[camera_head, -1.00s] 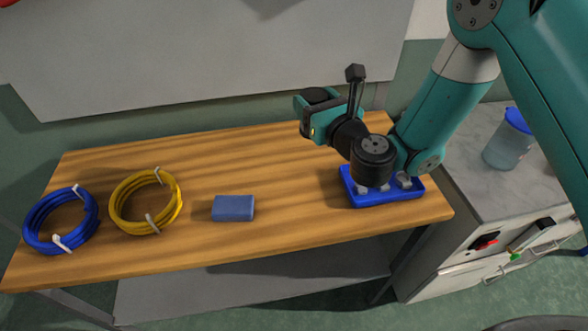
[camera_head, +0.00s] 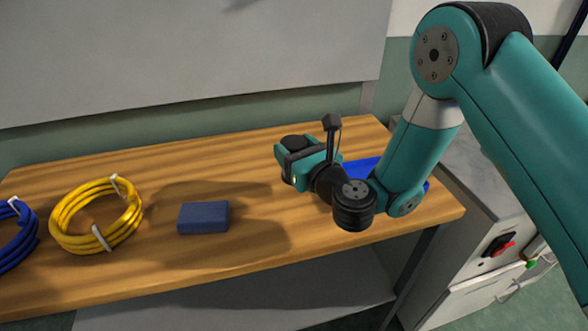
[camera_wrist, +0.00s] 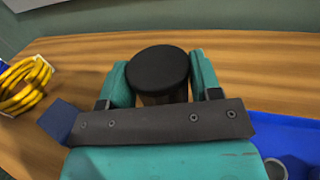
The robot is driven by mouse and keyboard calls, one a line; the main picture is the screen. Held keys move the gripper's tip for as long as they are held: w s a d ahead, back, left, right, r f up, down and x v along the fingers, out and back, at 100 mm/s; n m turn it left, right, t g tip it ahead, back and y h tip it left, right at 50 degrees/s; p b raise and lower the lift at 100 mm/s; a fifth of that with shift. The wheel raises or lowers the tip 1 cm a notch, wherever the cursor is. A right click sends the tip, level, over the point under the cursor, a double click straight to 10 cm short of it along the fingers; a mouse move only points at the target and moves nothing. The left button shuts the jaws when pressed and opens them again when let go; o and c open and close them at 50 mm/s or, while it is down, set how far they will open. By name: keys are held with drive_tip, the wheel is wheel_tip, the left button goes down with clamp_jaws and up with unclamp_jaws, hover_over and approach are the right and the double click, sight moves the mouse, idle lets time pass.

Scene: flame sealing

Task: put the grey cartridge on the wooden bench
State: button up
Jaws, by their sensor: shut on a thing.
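My gripper (camera_head: 297,162) is shut on a round, dark-topped cylinder, which I take to be the grey cartridge (camera_head: 294,142). In the wrist view the cartridge (camera_wrist: 157,68) stands between the two teal fingers of my gripper (camera_wrist: 160,85), its black top facing the camera. Its lower part is mostly hidden by the fingers and the gripper body. The wooden bench (camera_head: 150,170) lies below, and its bare wood also shows in the wrist view (camera_wrist: 250,75). I cannot tell whether the cartridge touches the bench.
A blue tray (camera_head: 358,166) is right of my gripper, partly hidden by my arm. A blue block (camera_head: 203,218) lies left of my gripper. A yellow coil (camera_head: 68,215) and a blue coil (camera_head: 14,253) are farther left. Bare wood lies between block and tray.

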drive_tip(key=shift+f+b, duration=1.25)
drive_tip(key=shift+f, duration=0.5)
drive_tip(key=o, duration=1)
drive_tip(key=shift+c, duration=0.2)
drive_tip(key=shift+r, duration=0.1)
